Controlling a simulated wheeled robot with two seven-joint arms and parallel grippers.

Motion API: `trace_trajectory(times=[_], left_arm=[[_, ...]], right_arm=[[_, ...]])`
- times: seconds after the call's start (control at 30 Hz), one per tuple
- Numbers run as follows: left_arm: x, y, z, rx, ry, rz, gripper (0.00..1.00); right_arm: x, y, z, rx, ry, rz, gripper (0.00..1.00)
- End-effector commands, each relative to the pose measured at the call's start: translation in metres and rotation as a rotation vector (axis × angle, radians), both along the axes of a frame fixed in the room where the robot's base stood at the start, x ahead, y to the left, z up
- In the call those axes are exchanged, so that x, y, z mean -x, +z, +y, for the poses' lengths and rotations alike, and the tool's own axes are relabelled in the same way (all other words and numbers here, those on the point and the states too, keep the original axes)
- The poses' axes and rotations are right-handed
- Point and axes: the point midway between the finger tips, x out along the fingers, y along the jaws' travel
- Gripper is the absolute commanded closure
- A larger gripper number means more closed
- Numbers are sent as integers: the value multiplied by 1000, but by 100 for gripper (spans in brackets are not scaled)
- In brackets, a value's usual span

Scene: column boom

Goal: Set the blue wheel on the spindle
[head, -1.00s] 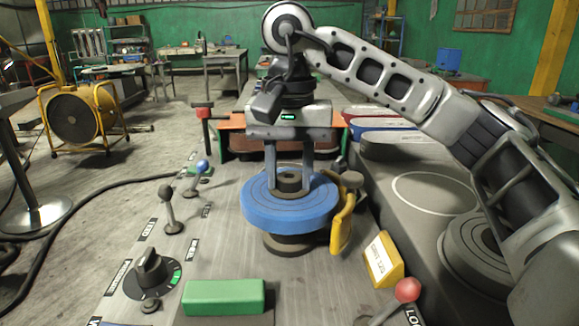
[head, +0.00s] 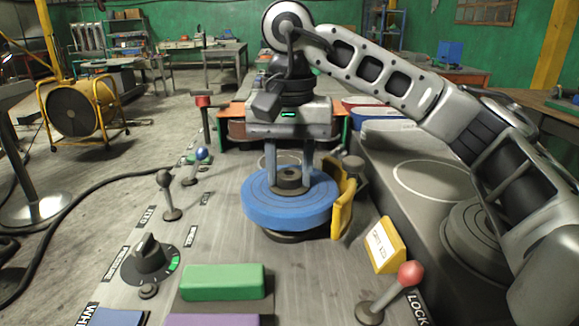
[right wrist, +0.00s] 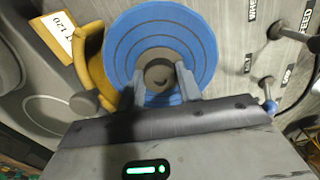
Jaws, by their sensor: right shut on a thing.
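The blue wheel (head: 262,207) has a dark raised hub (head: 289,181) and lies roughly level over a dark round base (head: 290,237). The spindle itself is hidden under the wheel and hub. I cannot tell whether the wheel rests on the base or hangs just above it. My right gripper (head: 290,172) points down from above, its two fingers closed on either side of the hub. In the right wrist view, the fingers (right wrist: 160,84) flank the hub, with the blue wheel (right wrist: 122,42) around it. My left gripper is not in view.
A yellow guard (head: 343,208) stands close against the wheel's right side. A red-knobbed lever (head: 408,275), a yellow label block (head: 384,246), a green block (head: 222,281) and a black dial (head: 149,256) are nearer. Small levers (head: 168,192) stand to the left.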

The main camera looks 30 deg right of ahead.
Motion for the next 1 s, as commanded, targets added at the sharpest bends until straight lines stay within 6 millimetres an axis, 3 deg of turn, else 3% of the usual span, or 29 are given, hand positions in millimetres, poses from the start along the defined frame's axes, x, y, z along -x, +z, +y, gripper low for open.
trace_trajectory(times=[0.47, 0.5, 0.57, 0.77, 0.87, 1.0], left_arm=[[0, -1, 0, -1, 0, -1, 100], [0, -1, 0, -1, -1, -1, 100], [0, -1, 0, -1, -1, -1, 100], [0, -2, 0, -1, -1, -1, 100], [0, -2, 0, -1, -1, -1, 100], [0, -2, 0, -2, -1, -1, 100]], right_arm=[[1, -2, 1, 0, 0, -1, 95], [1, -2, 1, 0, 0, -1, 60], [1, -2, 1, 0, 0, -1, 43], [1, -2, 1, 0, 0, -1, 40], [1, -3, 1, 0, 0, 0, 22], [1, -3, 1, 0, 0, 0, 22]])
